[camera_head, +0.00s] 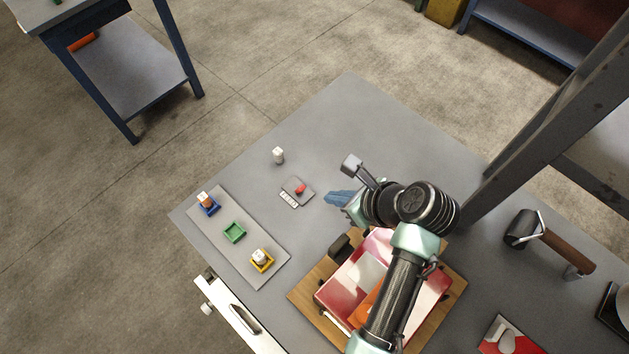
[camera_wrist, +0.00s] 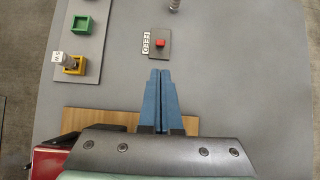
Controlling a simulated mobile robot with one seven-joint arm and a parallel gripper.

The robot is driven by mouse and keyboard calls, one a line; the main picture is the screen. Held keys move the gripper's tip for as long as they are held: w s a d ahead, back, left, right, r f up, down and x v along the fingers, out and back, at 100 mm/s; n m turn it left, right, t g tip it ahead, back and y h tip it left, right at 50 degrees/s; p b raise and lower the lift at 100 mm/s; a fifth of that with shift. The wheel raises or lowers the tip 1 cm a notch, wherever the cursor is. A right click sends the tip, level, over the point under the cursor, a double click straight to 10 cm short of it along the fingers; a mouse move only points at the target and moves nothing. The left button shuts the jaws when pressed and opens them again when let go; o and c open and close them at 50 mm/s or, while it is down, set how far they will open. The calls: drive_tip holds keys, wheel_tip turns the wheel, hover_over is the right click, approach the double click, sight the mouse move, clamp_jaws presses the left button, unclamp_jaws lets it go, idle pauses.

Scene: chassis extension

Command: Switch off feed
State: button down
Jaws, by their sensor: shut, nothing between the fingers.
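The feed switch is a small grey plate (camera_head: 296,191) with a red knob (camera_head: 301,188) and a white label at its left front, lying on the grey table. In the wrist view the plate (camera_wrist: 157,52) shows the red knob (camera_wrist: 160,43) and the label reading FEED (camera_wrist: 146,45). My gripper (camera_head: 328,198) is shut and empty, with blue fingers. It is to the right of the switch plate in the head view. In the wrist view the fingertips (camera_wrist: 160,73) point toward the plate, just short of it in the picture. Whether they touch the table is unclear.
A grey board (camera_head: 217,215) with blue, green and yellow trays lies left of the switch. A white-topped piece (camera_head: 278,155) stands behind it. A wooden board (camera_head: 306,291) with a red-and-white box is under my arm. A grey post (camera_head: 560,115) rises at the right.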

sight(300, 189)
drive_tip(key=x, duration=1)
drive_tip(key=shift+s+f, duration=0.15)
idle(0.5)
drive_tip(key=shift+a+r+p, duration=0.1)
drive_tip(key=shift+r+p, duration=0.2)
drive_tip(key=shift+p, duration=0.2)
drive_tip(key=shift+g+h, duration=0.3)
